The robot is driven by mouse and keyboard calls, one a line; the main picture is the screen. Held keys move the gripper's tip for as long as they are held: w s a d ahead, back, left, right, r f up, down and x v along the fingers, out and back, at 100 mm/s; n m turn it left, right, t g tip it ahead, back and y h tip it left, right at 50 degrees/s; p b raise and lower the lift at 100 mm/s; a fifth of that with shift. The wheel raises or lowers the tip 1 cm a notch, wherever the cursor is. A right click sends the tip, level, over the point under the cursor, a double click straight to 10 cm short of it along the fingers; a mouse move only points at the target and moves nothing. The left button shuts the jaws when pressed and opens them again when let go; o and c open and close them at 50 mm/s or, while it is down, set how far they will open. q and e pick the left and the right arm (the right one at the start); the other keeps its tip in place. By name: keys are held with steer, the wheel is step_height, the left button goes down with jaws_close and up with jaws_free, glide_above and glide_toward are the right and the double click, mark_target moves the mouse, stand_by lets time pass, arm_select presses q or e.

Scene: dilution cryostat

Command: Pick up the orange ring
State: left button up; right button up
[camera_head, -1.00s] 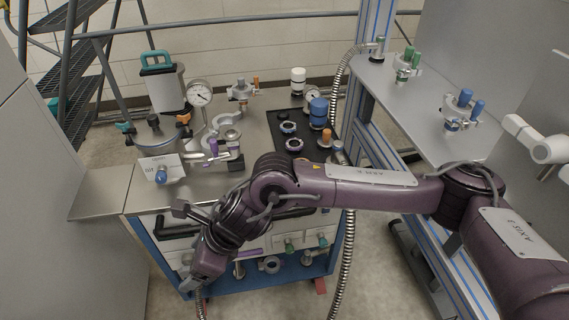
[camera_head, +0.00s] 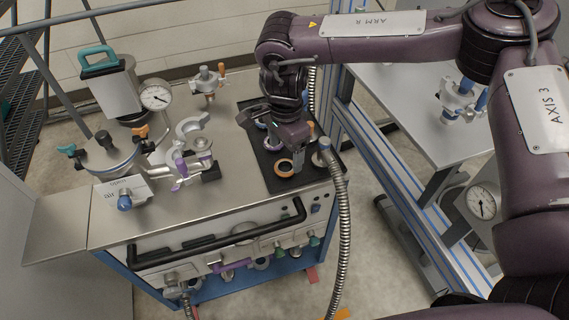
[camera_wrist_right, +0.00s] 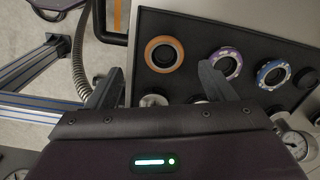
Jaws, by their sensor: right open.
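The orange ring (camera_head: 277,169) lies on the black mat (camera_head: 270,187) near the front right of the bench top. In the right wrist view the same ring (camera_wrist_right: 149,52) shows whole, with a dark centre, at the upper middle. My right gripper (camera_head: 296,155) is over the mat, right by the ring in the head view. In the wrist view its two fingers (camera_wrist_right: 160,80) stand apart, with the ring beyond and between their tips. Nothing is between the fingers. My left gripper is not in view.
A purple ring (camera_wrist_right: 226,64) and a blue ring (camera_wrist_right: 273,74) lie in a row beside the orange ring. A flexible metal hose (camera_head: 340,220) runs down past the bench's right corner. A gauge (camera_head: 156,97) and a pump-like vessel (camera_head: 107,90) stand at the left.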

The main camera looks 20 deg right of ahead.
mark_target(283, 169)
steer(key=f, duration=0.3)
steer(key=shift+w+a+p, duration=0.15)
steer(key=shift+w+p, duration=0.05)
steer(key=shift+p, duration=0.1)
step_height(283, 169, down, 2)
steer(key=c, duration=1)
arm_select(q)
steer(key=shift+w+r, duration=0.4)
arm_select(e)
steer(key=shift+c, duration=0.2)
steer(key=shift+r, duration=0.1)
steer(key=shift+w+r, duration=0.1)
steer(key=shift+r, duration=0.5)
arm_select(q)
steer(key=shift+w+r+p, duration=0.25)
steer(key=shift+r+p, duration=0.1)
arm_select(e)
step_height(283, 169, up, 19)
steer(key=shift+f, duration=0.15)
